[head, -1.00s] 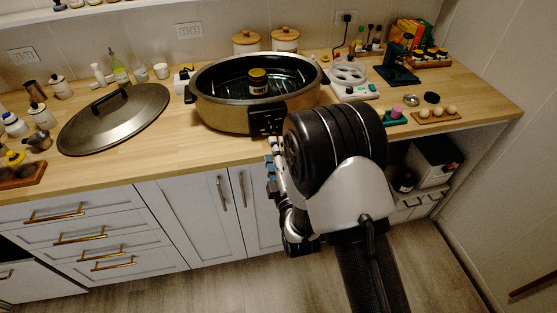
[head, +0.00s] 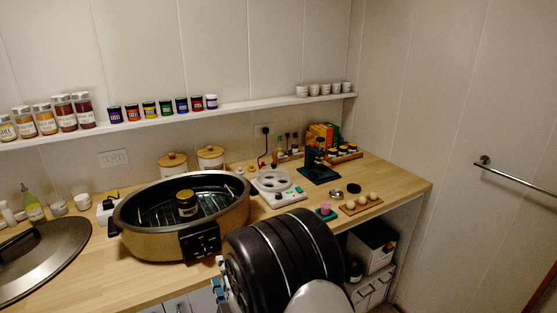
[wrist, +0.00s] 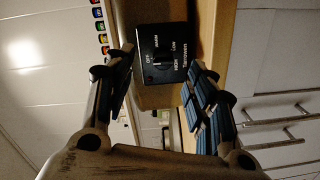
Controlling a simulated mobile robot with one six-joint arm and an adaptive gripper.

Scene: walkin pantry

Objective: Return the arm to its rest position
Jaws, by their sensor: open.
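My gripper (wrist: 160,68) is open in the wrist view, its two fingers with dark blue pads spread apart and nothing held between them. Beyond the fingers is the black control box (wrist: 163,52) of the electric pan, with its temperature dial facing me. In the head view only a bit of my gripper shows beside my dark, rounded arm link at the bottom, in front of the counter. The oval electric pan (head: 144,243) stands on the counter just behind it. Whether my fingers touch the control box cannot be told.
A large lid (head: 40,262) lies left of the pan on the wooden counter (head: 405,185). A shelf (head: 240,107) with jars runs above; a wall rail (head: 520,178) is at right.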

